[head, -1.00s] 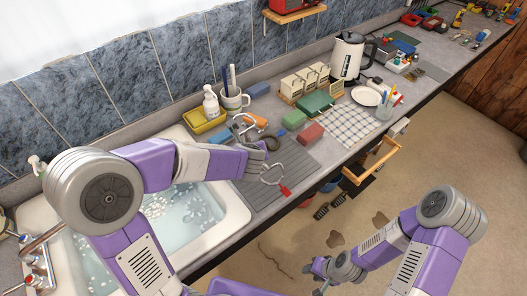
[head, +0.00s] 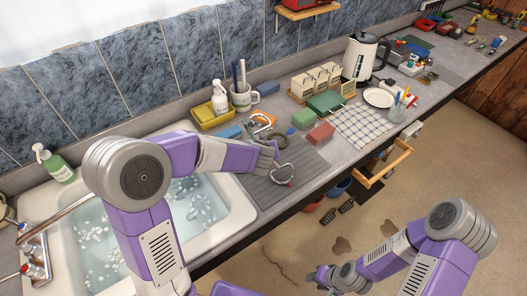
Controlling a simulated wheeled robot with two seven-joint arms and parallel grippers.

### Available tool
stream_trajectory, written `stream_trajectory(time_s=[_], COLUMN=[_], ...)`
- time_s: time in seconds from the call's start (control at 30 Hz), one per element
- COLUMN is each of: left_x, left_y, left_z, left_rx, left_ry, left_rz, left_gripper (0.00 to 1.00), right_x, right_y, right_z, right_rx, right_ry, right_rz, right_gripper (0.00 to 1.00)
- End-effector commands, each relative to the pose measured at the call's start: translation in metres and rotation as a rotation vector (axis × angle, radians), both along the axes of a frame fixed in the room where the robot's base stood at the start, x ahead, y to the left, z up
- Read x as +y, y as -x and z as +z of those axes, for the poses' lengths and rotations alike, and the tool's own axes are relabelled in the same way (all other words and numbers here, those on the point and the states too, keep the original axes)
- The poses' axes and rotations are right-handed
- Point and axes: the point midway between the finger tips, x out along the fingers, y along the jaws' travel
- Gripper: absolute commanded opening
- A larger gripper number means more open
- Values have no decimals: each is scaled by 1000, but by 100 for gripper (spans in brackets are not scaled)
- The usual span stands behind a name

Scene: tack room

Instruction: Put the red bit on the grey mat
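The red bit (head: 282,172), a pale metal loop with a small red part at its lower end, is at the fingertips of my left gripper (head: 272,157). The gripper appears shut on its upper end, though the hand partly hides the grasp. The bit shows over the grey mat (head: 258,192), a ribbed mat on the counter right of the sink. I cannot tell whether its lower end touches the mat. My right gripper (head: 319,279) looks open and empty, low over the floor, away from the counter.
Behind the mat lie an orange-handled bit (head: 263,121), a blue block (head: 229,132), a green block (head: 303,118) and a red block (head: 321,133). A checked cloth (head: 362,126) lies to the right. The sink (head: 235,218) is at left. An open drawer (head: 385,165) juts from the counter front.

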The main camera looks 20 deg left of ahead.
Motion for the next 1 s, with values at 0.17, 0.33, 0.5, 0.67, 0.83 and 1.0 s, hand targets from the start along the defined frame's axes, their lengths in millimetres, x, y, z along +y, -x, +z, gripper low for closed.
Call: stream_trajectory(time_s=[0.17,0.33,0.5,0.67,0.83,1.0], left_x=[0,0,0,0,0,-2], left_y=[-1,-1,0,0,0,7], left_z=[1,-2,-2,-2,-2,11], left_rx=[-4,-5,-2,-1,-1,-5], left_ry=[1,0,0,0,0,1], left_rz=[0,0,0,0,0,-1], left_gripper=[0,0,40,45,45,45], right_x=[0,0,0,0,0,0], right_y=[0,0,0,0,0,0], right_z=[0,-3,-3,-3,-2,4], right_rx=[0,0,0,0,0,0], right_ry=[0,0,0,0,0,0], right_rz=[0,0,0,0,0,0], right_gripper=[39,39,39,39,39,39])
